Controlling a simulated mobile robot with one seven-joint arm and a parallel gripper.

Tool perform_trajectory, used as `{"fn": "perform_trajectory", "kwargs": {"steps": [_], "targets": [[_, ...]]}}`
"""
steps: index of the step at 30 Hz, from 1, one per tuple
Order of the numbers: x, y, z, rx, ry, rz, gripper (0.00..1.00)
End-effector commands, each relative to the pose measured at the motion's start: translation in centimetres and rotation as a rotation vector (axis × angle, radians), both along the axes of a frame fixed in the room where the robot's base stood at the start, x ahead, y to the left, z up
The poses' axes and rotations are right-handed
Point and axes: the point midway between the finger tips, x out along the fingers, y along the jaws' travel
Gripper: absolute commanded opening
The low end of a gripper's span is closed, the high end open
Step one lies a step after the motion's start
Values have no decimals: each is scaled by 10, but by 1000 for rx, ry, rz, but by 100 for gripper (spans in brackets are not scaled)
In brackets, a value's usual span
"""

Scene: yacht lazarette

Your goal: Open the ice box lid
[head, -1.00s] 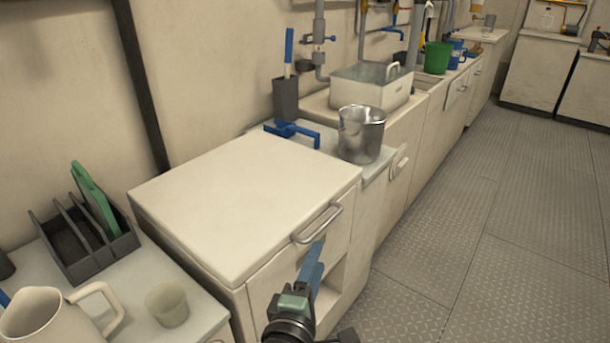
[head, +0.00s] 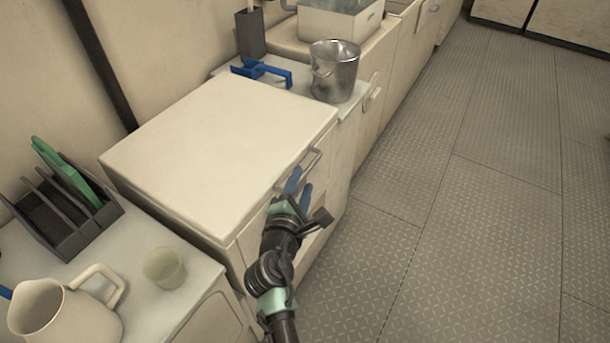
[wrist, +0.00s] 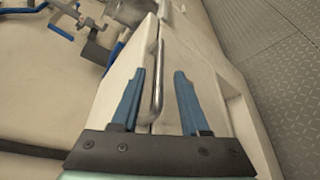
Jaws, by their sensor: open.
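The ice box lid (head: 215,150) is a cream slab lying flat and closed on its cabinet in the head view. Its grey bar handle (head: 311,166) is on the front edge. My gripper (head: 299,187) is at the front of the box by the near part of the handle, with blue fingers apart. In the wrist view the handle (wrist: 157,85) runs lengthwise between the open fingers of my gripper (wrist: 158,85), closer to the left finger. I cannot tell whether a finger touches it. The handle's near end is partly hidden by my gripper in the head view.
A metal pot (head: 334,72) and a blue clamp-like item (head: 262,72) stand on the counter beyond the lid. A dark rack (head: 62,215), a cup (head: 164,267) and a cream pitcher (head: 65,312) are on the near counter. The floor (head: 470,200) at right is clear.

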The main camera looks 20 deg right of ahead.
Motion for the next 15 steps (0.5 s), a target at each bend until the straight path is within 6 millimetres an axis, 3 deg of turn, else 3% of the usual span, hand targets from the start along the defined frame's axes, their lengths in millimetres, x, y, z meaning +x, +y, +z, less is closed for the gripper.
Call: {"fn": "perform_trajectory", "kwargs": {"steps": [6, 15], "targets": [[25, -16, -8, 0, -1, -1, 45], [33, -22, -8, 2, -1, 0, 45]]}}
